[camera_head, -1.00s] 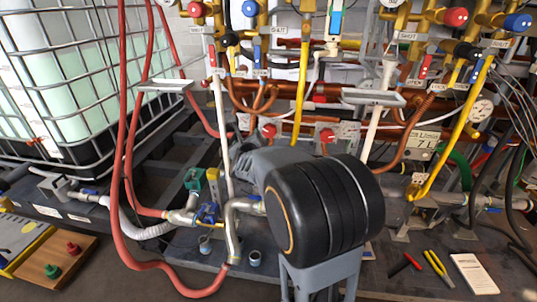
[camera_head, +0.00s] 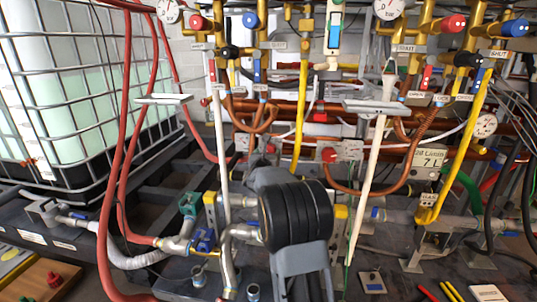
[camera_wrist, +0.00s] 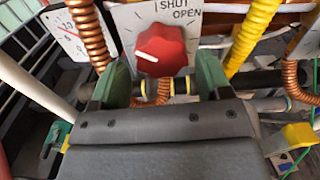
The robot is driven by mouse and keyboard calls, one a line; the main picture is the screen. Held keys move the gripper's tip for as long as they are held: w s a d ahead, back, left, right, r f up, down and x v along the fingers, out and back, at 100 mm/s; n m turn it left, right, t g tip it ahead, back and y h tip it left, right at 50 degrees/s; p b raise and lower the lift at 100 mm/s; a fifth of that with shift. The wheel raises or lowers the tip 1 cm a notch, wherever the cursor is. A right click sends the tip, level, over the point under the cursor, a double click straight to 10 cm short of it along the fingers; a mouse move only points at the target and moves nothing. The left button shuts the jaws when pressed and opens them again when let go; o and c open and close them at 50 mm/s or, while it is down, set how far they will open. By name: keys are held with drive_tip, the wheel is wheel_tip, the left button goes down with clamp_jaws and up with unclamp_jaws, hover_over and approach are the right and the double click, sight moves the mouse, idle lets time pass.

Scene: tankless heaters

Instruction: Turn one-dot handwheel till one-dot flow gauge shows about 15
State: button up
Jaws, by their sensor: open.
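In the wrist view a red handwheel (camera_wrist: 160,50) sits on a pale plate marked SHUT and OPEN. My gripper (camera_wrist: 160,82) is open, its two green fingers apart, below and on either side of the handwheel; nothing is between them. A square white gauge (camera_wrist: 72,30) with a needle is left of the handwheel, partly cut off; its reading is unclear. In the head view red handwheels show at the centre (camera_head: 329,155) and just left of it (camera_head: 270,148). My black wrist hides the gripper there. I cannot make out any dot marks.
A yellow hose (camera_wrist: 254,35) runs right of the handwheel, and a copper coil (camera_wrist: 90,35) passes on its left. White pipes (camera_head: 370,185) and red hoses (camera_head: 122,130) stand around my arm.

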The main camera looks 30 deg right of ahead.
sight(269, 151)
drive_tip(key=shift+x, duration=1.75)
drive_tip(key=shift+c, duration=0.3)
drive_tip(key=c, duration=0.6)
